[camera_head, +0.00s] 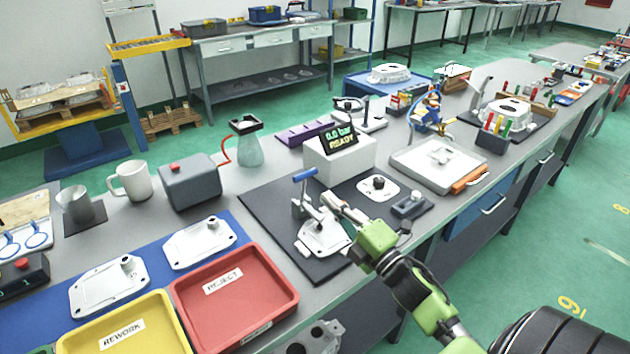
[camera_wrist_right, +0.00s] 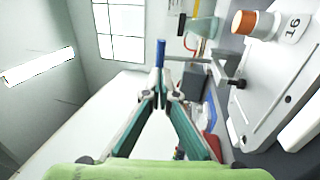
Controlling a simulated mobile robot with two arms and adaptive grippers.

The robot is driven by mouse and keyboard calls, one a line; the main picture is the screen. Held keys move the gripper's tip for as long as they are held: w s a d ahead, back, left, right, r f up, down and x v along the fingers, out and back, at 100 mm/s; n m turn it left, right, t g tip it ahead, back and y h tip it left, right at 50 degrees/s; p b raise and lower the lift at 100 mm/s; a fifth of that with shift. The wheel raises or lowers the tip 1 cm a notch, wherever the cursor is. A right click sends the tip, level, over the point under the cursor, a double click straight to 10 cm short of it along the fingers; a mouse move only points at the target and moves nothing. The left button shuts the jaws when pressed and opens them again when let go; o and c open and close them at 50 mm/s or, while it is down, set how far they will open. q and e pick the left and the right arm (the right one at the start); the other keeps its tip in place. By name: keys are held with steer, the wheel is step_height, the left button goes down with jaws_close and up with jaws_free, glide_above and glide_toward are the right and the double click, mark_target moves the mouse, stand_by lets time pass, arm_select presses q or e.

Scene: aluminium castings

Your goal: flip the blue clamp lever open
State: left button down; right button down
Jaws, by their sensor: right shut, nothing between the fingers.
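The blue clamp lever (camera_head: 305,174) tops a grey metal clamp (camera_head: 298,208) on the dark mat. It lies nearly level in the head view. A light metal casting (camera_head: 322,238) sits at the clamp's base. My right gripper (camera_head: 328,198) comes in from the right, its fingers shut and empty beside the clamp, a little below and right of the lever. In the right wrist view, the blue lever (camera_wrist_right: 161,52) shows just beyond the shut fingertips (camera_wrist_right: 160,88); I cannot tell whether they touch. The casting (camera_wrist_right: 275,85) there is marked 16. My left gripper is out of view.
A white box with a display reading "0.0 bar READY" (camera_head: 340,140) stands behind the clamp. A red REJECT tray (camera_head: 283,270) and yellow REWORK tray (camera_head: 170,305) lie at the front left. A small grey box with a button (camera_head: 410,205) sits right of the clamp.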

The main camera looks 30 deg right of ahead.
mark_target(307, 177)
steer(key=w, duration=0.2)
steer(key=w+r+p, duration=0.1)
steer(key=w, duration=0.1)
steer(key=shift+w+a, duration=0.15)
steer(key=shift+w, duration=0.9)
arm_select(q)
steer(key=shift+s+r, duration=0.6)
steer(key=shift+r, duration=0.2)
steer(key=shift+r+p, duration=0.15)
steer(key=shift+p, duration=0.15)
arm_select(e)
steer(key=shift+a+r, duration=0.1)
steer(key=shift+r, duration=0.05)
